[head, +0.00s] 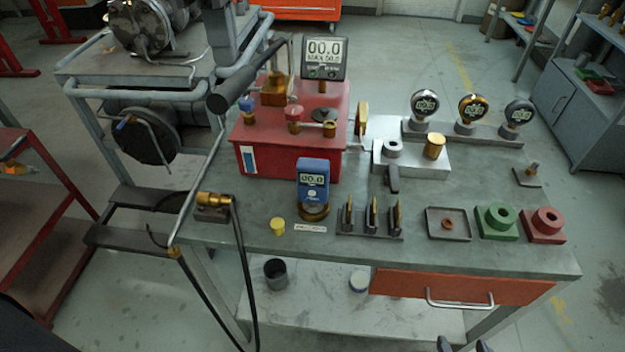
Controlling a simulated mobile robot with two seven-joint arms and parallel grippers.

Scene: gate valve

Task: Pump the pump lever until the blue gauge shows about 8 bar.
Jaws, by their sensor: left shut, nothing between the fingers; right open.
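The pump lever (247,75) is a dark bar with a thick black grip, sloping down to the left from the red pump box (290,140). The blue gauge (313,180) stands upright on a brass fitting at the front of the box; its display seems to read 00.0. Two dark fingertips of my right gripper (464,346) show at the bottom edge, apart and empty, below the drawer and far from the lever. My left gripper is not in view.
A black display (324,58) above the box reads 00.0. Three round gauges, including a gold one (472,108), stand at the back right. A brass hose fitting (213,200) is at the bench's left edge. Pointed tools (373,215) stand in front. The orange drawer (460,287) is below.

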